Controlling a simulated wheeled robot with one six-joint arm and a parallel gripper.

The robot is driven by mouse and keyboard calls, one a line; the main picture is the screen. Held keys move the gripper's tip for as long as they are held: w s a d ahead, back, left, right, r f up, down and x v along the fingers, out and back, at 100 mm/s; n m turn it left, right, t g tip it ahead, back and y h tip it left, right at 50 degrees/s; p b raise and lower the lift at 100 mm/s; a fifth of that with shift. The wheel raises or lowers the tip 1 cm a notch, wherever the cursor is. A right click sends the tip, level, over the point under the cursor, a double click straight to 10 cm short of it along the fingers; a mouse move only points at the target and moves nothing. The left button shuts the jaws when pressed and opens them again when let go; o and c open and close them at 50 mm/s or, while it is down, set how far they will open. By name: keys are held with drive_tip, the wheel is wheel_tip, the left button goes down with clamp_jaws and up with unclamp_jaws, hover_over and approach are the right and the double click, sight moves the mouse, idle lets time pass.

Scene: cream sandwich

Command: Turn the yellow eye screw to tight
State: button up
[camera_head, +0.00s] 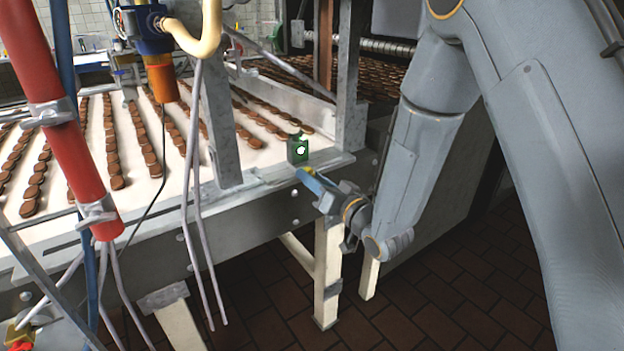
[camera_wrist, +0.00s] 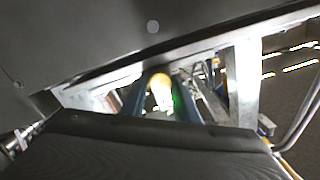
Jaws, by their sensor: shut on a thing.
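The yellow eye screw (camera_wrist: 160,80) shows in the wrist view as a rounded yellow-orange shape with a bright glare, between the two blue fingers of my gripper (camera_wrist: 159,102). In the head view only a small yellow spot of the eye screw (camera_head: 308,170) shows at the conveyor's side edge. My gripper (camera_head: 312,181) reaches it there from the lower right and is shut on it. The fingers hide much of the screw, and its thread and how far it is turned cannot be made out.
A small green box (camera_head: 297,152) with a bright light stands on the rail just above. The conveyor (camera_head: 92,205) carries rows of brown biscuits at left. A metal post (camera_head: 220,125) rises left of my gripper. The tiled floor (camera_head: 440,300) below is open.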

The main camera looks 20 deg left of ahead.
drive_tip(key=m, duration=0.5)
drive_tip(key=shift+m, duration=0.3)
idle(0.4)
drive_tip(key=o, duration=1.1)
drive_tip(key=shift+c, duration=0.2)
drive_tip(key=shift+s, duration=0.1)
drive_tip(key=b+v, duration=0.1)
drive_tip(key=v, duration=0.6)
drive_tip(key=shift+s+d, duration=0.25)
drive_tip(key=shift+d, duration=0.05)
drive_tip(key=shift+w, duration=0.1)
